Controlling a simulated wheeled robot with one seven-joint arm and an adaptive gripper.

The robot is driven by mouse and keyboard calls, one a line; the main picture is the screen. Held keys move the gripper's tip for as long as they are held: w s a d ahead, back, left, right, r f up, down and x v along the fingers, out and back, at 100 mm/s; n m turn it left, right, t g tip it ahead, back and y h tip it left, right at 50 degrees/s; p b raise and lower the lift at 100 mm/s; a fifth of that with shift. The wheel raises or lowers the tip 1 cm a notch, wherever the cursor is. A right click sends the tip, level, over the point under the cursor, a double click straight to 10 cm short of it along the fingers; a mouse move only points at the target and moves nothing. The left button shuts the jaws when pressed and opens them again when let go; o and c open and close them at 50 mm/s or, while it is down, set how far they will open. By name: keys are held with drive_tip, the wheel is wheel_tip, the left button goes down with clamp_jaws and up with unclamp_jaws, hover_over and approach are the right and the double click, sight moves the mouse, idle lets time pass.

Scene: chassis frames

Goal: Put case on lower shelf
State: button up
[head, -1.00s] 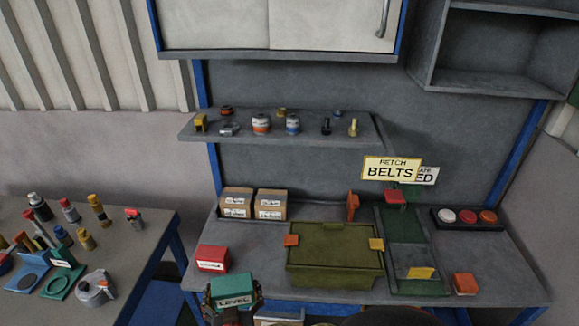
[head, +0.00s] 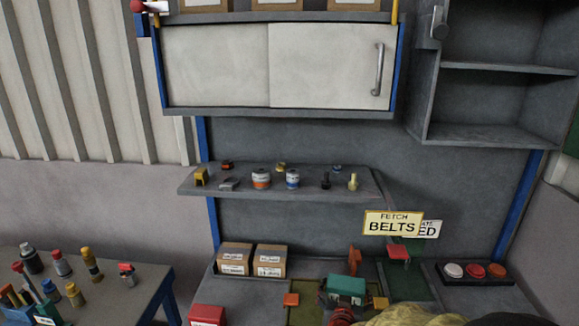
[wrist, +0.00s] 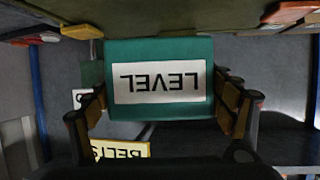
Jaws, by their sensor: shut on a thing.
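The teal case labelled LEVEL (wrist: 160,48) fills the upper middle of the wrist view, its label upside down. My gripper (wrist: 163,95) is shut on it, with a finger at each side. In the head view the case (head: 346,284) is above the bench, in front of the olive bin. The open grey shelf unit (head: 428,112) at upper right has a middle board (head: 505,68) and a bottom board (head: 485,136); its visible compartments look empty. A long wall shelf (head: 225,189) below the cabinet holds several small items.
A closed sliding-door cabinet (head: 215,65) hangs above the wall shelf. A FETCH BELTS sign (head: 392,223) stands right of centre. Two cardboard boxes (head: 252,262), a red box (head: 207,315) and a tray of buttons (head: 475,281) are on the bench. A side table with bottles is at left.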

drive_tip(key=shift+d+m+h, duration=0.3)
drive_tip(key=shift+d+h, duration=0.1)
drive_tip(key=shift+d, duration=1.05)
drive_tip(key=shift+w, duration=0.1)
